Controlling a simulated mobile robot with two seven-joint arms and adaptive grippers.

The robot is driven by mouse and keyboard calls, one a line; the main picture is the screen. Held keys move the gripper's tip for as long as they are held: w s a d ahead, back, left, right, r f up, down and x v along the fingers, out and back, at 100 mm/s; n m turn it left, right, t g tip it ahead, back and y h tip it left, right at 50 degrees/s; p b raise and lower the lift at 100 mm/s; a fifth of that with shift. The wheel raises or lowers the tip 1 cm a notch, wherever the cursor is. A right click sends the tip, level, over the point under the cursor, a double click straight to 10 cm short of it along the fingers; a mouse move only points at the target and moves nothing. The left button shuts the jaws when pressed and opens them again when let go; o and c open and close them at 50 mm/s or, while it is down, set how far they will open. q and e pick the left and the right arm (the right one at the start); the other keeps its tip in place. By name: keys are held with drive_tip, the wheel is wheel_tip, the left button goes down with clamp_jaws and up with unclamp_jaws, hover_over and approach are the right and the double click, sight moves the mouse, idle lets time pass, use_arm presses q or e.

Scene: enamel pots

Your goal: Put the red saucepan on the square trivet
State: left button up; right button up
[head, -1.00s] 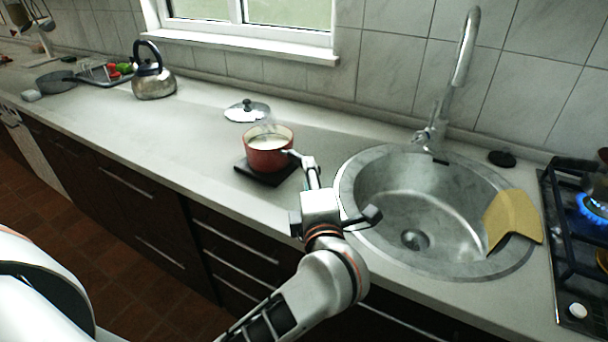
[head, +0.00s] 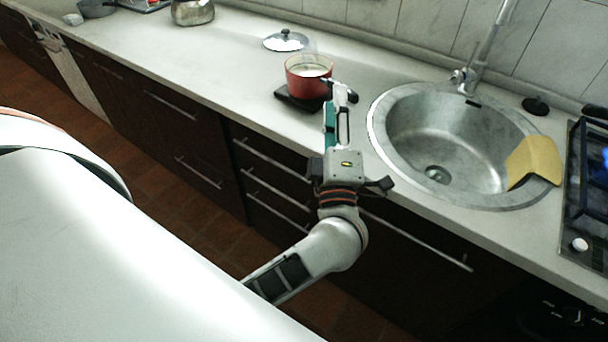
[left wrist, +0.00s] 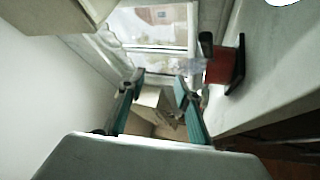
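The red saucepan (head: 307,78), with pale contents, stands upright on the dark square trivet (head: 291,101), left of the sink. Its handle, with a dark tip (head: 352,97), points to the lower right. My left gripper (head: 337,103) is in front of the saucepan near the handle, over the counter's front edge. In the left wrist view its teal-padded fingers (left wrist: 159,82) are apart with nothing held between them. There the saucepan (left wrist: 218,70) and trivet (left wrist: 238,66) lie to the right, outside the fingers. My right gripper is out of view.
A lid (head: 285,41) lies behind the saucepan. The round sink (head: 455,145) is to the right, with a tan cloth-like piece (head: 533,162) on its rim. The hob (head: 590,190) is at the far right, the kettle (head: 192,11) at the back left. Counter left of the trivet is clear.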

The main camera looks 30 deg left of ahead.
use_arm(q)
drive_tip(key=s+d+f+m+h, duration=0.3)
drive_tip(key=d+f+m+h, duration=0.2)
drive_tip(key=f+m+h, duration=0.5)
drive_tip(key=s+d+f+m+h, duration=0.3)
drive_tip(key=d+f+m+h, duration=0.25)
drive_tip(key=f+m, duration=0.4)
drive_tip(key=s+a+f+m+g, duration=0.3)
drive_tip(key=s+f, duration=0.3)
drive_tip(key=f, duration=0.4)
drive_tip(key=s+a+f+m+g+y, duration=0.1)
drive_tip(key=s+a+f+m+g, duration=0.2)
drive_tip(key=f, duration=0.7)
drive_tip(key=s+a+g, duration=0.1)
drive_tip(key=s+g, duration=0.1)
drive_tip(key=s, duration=0.1)
drive_tip(key=shift+s+a+f+p, duration=0.15)
drive_tip(key=shift+s+p, duration=0.2)
drive_tip(key=shift+p, duration=0.05)
drive_tip(key=shift+o, duration=0.3)
drive_tip(key=shift+m+y, duration=0.25)
